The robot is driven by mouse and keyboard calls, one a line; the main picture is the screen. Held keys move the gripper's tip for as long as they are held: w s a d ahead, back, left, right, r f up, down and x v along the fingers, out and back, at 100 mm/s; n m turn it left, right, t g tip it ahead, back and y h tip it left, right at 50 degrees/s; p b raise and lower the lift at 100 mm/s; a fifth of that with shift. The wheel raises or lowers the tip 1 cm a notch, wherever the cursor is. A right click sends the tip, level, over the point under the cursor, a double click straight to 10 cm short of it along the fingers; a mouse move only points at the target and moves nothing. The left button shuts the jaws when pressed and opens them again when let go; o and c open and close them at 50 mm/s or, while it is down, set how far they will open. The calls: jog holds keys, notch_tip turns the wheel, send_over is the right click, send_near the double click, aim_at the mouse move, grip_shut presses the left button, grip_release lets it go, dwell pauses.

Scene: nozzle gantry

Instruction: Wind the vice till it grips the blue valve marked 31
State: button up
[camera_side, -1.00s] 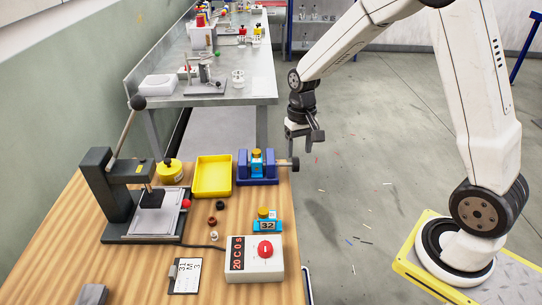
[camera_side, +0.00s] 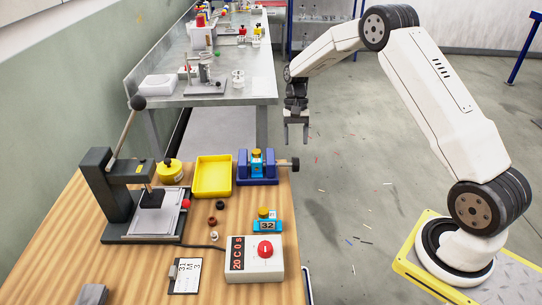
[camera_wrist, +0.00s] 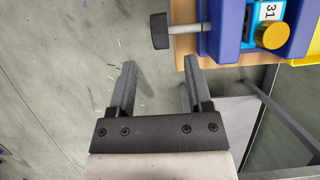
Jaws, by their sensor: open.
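The blue vice (camera_side: 257,180) stands at the right back edge of the wooden bench, with a dark-knobbed screw (camera_side: 289,164) sticking out past the edge. The blue valve (camera_side: 257,164) with a yellow cap sits between its jaws; its 31 label shows in the wrist view (camera_wrist: 268,12). I cannot tell whether the jaws touch it. My gripper (camera_side: 296,142) hangs beyond the bench edge, just behind the knob, pointing down, open and empty. In the wrist view the gripper (camera_wrist: 158,75) has its fingers apart, with the knob (camera_wrist: 160,31) ahead of them.
A second blue valve marked 32 (camera_side: 267,222) stands nearer the front. A yellow tray (camera_side: 212,192) is left of the vice. A control box with a red button (camera_side: 254,258) and a lever press (camera_side: 108,190) occupy the bench. Open floor lies right of the bench.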

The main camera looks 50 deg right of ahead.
aim_at(296, 162)
jog(key=shift+x, duration=3.9)
grip_shut()
